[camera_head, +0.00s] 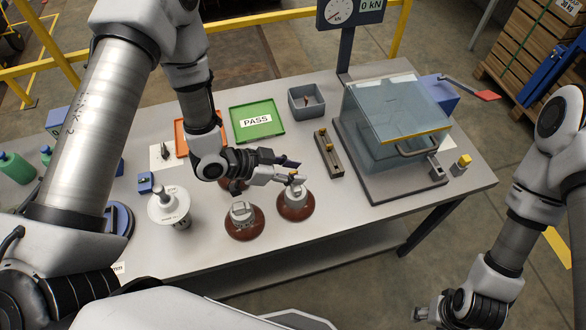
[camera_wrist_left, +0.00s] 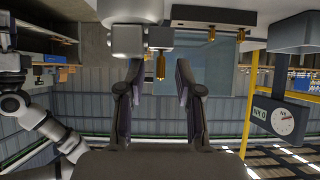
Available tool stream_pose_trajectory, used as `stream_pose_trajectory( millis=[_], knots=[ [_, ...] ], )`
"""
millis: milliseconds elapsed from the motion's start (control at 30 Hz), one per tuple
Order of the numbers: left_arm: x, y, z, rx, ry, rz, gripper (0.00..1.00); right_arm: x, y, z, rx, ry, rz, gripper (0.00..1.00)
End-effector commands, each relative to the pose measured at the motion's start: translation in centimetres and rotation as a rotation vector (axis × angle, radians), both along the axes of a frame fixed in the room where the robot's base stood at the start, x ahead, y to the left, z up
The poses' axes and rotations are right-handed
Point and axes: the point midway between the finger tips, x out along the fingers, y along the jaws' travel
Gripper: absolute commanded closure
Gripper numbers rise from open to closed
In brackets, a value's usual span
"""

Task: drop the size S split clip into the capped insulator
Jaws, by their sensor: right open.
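My left gripper (camera_head: 294,171) is low over the front of the table, its fingers apart. A small brass split clip (camera_head: 292,175) stands between them; in the left wrist view the clip (camera_wrist_left: 160,67) has a gap to each finger and meets a grey metal part at its end. Its size mark cannot be read. A brown insulator with a grey cap (camera_head: 295,207) stands just below these fingertips. A second one (camera_head: 243,225) stands to its left, and a third brown disc (camera_head: 233,187) is mostly hidden by the gripper. My right gripper (camera_head: 422,313) is open and empty, off the table.
A dark rack (camera_head: 328,155) with brass pieces lies right of the left gripper. Behind are a green PASS tray (camera_head: 256,134), an orange tray (camera_head: 181,147) and a grey bin (camera_head: 293,105). A transparent box (camera_head: 395,115) fills the right; a white fitting (camera_head: 172,210) stands left.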

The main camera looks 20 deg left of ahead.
Motion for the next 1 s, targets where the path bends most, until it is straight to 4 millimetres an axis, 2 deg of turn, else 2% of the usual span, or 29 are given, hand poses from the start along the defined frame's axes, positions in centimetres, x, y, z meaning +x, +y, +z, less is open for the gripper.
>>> stream_pose_trajectory(
  millis=[233, 700, 1000],
  knots=[
    [-0.6, 1.1, 0.7, -0.001, 0.003, 0.005, 0.64, 0.0, 0.0, 0.0, 0.0, 0.0, 0.0, 0.48],
    [-4.5, 7.1, 5.9, -0.003, -0.002, 0.009, 0.64, 0.0, 0.0, 0.0, 0.0, 0.0, 0.0, 0.48],
    [-5.5, 8.2, 6.8, 0.0, 0.0, -0.001, 0.64, 0.0, 0.0, 0.0, 0.0, 0.0, 0.0, 0.48]
  ],
)
